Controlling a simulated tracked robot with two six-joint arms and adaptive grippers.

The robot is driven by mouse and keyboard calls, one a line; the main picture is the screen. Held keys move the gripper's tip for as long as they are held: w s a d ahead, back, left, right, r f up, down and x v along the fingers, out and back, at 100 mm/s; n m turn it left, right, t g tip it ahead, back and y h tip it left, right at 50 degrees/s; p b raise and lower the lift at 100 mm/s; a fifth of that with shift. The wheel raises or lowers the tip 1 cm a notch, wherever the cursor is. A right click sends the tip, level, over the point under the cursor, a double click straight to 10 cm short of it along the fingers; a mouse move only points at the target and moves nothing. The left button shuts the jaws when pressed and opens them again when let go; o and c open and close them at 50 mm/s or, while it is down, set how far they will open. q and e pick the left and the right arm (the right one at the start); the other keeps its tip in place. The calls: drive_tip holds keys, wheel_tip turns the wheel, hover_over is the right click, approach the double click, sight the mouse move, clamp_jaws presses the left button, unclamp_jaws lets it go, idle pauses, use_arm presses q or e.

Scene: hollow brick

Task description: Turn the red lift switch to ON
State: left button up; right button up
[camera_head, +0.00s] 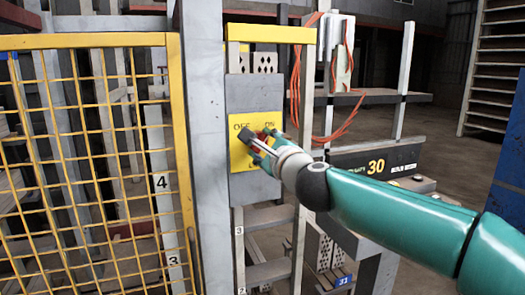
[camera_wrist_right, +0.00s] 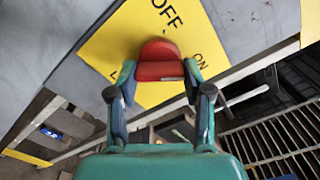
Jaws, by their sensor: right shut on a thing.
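The red lift switch (camera_wrist_right: 160,52) is on a yellow plate (camera_wrist_right: 110,45) marked OFF and ON, and its red part shows between my fingers in the wrist view. In the head view the yellow plate (camera_head: 238,160) is on a grey box, with OFF on the left and ON on the right. My right gripper (camera_wrist_right: 161,76) is shut on the red switch, one finger at each side. In the head view my right gripper (camera_head: 262,141) partly covers the switch and the plate. I cannot tell which mark the switch points to. My left gripper is not in view.
A yellow mesh gate (camera_head: 100,42) stands left of a grey post (camera_head: 206,150). The grey box (camera_head: 254,95) hangs under a yellow bar (camera_head: 270,34). Orange cables (camera_head: 297,85) hang right of the box. A black sign marked 30 (camera_head: 376,160) stands behind my right arm.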

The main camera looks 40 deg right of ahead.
drive_tip(key=shift+w+a+f+m+b, duration=0.1)
drive_tip(key=shift+f+m+b, duration=0.3)
drive_tip(key=shift+m, duration=0.7)
drive_tip(key=o, duration=1.2)
drive_tip(key=shift+r, duration=0.1)
drive_tip(key=shift+c, duration=0.2)
drive_tip(key=shift+s+r, duration=0.1)
drive_tip(key=shift+s, duration=0.1)
drive_tip(key=v, duration=1.1)
drive_tip(key=shift+s, duration=0.35)
